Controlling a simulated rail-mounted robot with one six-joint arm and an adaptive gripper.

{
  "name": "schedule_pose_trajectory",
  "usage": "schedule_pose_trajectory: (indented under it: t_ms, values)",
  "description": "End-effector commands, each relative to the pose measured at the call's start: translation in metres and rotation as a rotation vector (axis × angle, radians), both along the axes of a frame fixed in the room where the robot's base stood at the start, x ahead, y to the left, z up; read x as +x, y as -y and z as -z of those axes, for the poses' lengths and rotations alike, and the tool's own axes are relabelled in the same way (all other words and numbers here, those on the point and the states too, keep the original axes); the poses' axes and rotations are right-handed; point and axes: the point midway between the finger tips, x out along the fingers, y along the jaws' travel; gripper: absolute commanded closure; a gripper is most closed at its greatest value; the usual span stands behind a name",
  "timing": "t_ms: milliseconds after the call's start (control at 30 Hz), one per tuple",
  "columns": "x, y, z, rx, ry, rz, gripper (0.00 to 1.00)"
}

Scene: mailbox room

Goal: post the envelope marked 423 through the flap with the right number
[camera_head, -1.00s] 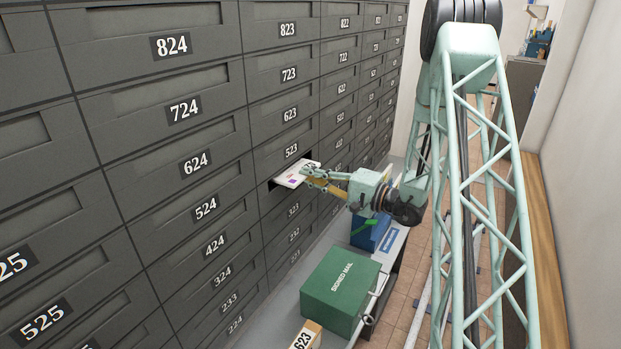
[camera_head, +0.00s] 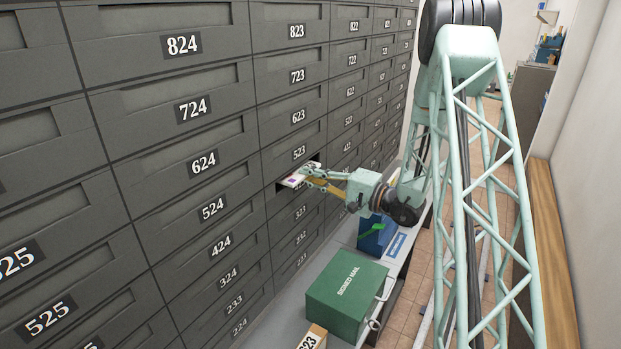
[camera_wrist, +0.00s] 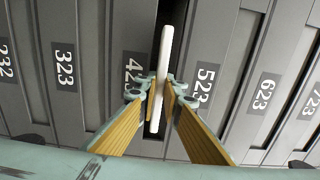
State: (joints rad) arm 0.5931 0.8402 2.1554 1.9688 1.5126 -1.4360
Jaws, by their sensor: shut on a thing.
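My gripper (camera_head: 309,174) is shut on the white envelope (camera_head: 292,181), which has a small purple mark. The envelope's far end reaches into a dark open slot in the mailbox wall, below the 523 label. In the wrist view the envelope (camera_wrist: 165,48) stands edge-on between the fingertips (camera_wrist: 160,90) and lines up with the dark slot (camera_wrist: 172,14). That slot lies between the 423 label (camera_wrist: 134,72) and the 523 label (camera_wrist: 205,84). The number on the envelope cannot be read. My fingers partly cover the label below the slot in the head view.
A green SIGNED MAIL box (camera_head: 345,292) stands on the ledge below, with a blue container (camera_head: 376,238) behind it. Closed flaps surround the slot. The right-hand wall (camera_head: 590,180) borders the aisle.

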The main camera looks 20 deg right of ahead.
Motion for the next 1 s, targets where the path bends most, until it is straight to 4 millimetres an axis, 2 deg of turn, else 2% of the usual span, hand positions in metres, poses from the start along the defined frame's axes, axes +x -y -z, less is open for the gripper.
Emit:
schedule_pose_trajectory:
  t_ms: [300, 333, 500, 1000]
  values:
    - [0.0083, -0.0055, 0.0000, -0.002, 0.001, -0.001, 1.00]
    - [0.0086, -0.0055, -0.0001, -0.002, 0.001, -0.001, 0.92]
    - [0.0083, -0.0053, -0.0002, -0.001, 0.001, 0.000, 0.77]
    - [0.0084, -0.0054, -0.0004, 0.000, 0.001, 0.000, 0.77]
